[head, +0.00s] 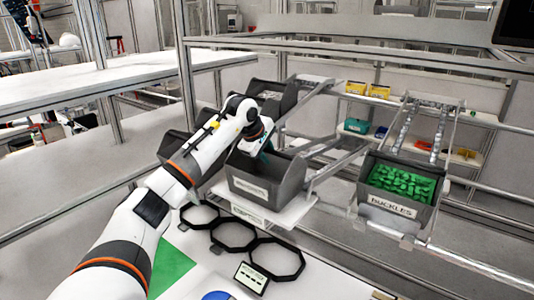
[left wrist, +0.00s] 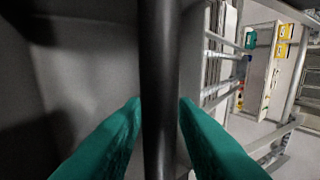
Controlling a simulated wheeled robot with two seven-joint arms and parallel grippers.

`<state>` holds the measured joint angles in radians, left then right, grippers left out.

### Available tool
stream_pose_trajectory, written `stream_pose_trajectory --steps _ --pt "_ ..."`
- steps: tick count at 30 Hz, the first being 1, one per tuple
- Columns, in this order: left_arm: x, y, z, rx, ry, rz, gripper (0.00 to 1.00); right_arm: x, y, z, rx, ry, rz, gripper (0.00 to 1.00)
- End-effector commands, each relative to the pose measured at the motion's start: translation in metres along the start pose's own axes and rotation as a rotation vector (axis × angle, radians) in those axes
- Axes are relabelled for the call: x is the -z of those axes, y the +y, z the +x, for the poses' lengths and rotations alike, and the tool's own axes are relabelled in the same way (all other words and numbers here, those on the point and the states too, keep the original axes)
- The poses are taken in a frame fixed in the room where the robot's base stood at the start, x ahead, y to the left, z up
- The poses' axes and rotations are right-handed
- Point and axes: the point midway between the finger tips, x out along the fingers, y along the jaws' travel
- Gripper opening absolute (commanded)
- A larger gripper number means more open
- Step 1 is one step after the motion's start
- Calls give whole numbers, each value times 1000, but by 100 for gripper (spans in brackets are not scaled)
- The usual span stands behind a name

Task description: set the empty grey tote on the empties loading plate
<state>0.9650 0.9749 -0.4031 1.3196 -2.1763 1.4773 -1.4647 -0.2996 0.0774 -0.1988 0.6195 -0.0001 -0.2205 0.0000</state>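The empty grey tote (head: 262,188) shows in the middle of the head view, with a white label on its front. It is over the white loading plate (head: 297,213), which has a label on its front edge. The tote looks seated on the plate, but I cannot tell whether a small gap remains. My right gripper is not in view.
A tote of green buckles (head: 400,183) stands at the right on a rack. Other dark totes (head: 274,94) are behind. Black octagonal frames (head: 234,236) and a small sign (head: 251,278) lie on the white table in front. Metal rails (head: 335,163) run right of the plate.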

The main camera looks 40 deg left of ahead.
Motion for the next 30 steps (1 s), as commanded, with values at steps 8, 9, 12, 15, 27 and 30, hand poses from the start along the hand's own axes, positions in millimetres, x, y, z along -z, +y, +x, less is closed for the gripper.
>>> stream_pose_trajectory --steps 8,9,12,15,27,30 --pt "0 1 1 -3 0 0 37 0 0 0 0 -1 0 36" --pt "0 1 0 -3 0 0 37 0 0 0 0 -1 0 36" --pt "0 1 -3 -1 -1 1 37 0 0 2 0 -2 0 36" --pt "0 0 -15 3 -2 2 37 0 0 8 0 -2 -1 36" --pt "0 0 -96 4 -1 1 37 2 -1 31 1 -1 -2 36" --pt "0 0 -110 3 -1 0 37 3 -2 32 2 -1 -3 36"
